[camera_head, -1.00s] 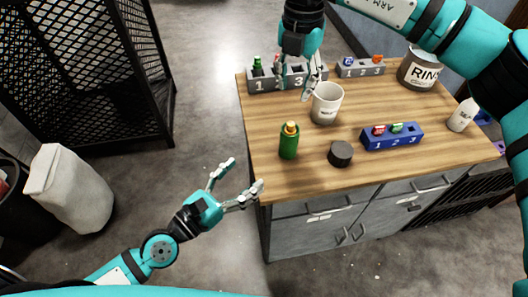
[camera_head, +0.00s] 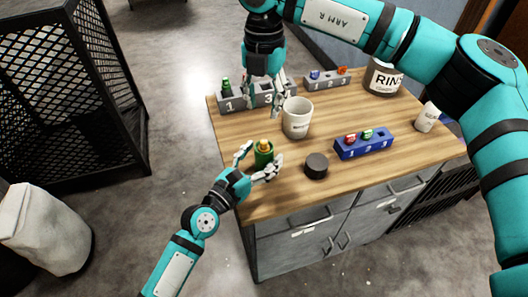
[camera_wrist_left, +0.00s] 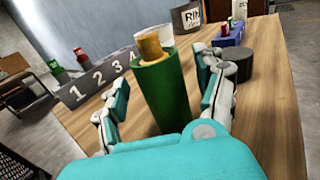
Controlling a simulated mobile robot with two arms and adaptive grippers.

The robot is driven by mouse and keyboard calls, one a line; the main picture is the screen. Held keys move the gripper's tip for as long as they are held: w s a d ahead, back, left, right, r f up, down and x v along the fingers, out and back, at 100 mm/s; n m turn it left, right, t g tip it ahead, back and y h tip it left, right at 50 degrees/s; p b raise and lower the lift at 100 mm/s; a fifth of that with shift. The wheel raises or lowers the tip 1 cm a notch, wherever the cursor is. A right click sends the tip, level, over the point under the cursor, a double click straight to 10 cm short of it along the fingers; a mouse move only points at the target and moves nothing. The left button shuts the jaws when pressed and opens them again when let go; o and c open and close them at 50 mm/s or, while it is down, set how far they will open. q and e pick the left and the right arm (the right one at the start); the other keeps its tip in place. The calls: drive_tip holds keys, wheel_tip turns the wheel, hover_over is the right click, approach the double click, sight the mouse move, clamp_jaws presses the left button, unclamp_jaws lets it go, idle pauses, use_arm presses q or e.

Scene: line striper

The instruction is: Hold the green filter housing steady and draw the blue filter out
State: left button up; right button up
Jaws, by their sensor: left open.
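The green filter housing (camera_head: 263,156) is a green cylinder standing upright near the left front of the wooden table. A yellow-orange cylinder (camera_head: 264,145) sticks out of its top; I see no blue filter in it. My left gripper (camera_head: 261,160) is open with its fingers on either side of the housing. The left wrist view shows the housing (camera_wrist_left: 165,92) between the fingers, apart from the left finger; contact on the right is unclear. My right gripper (camera_head: 265,100) hangs fingers-down over the back left, beside the white mug, fingers spread and empty.
A white mug (camera_head: 297,118) stands behind the housing and a dark round puck (camera_head: 316,165) to its right. A blue numbered rack (camera_head: 364,146), two grey numbered racks (camera_head: 327,92), a RINSE pot (camera_head: 384,77) and a white bottle (camera_head: 427,117) stand around.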

use_arm(q)
drive_tip(key=shift+w+d, duration=0.4)
drive_tip(key=shift+w, duration=0.1)
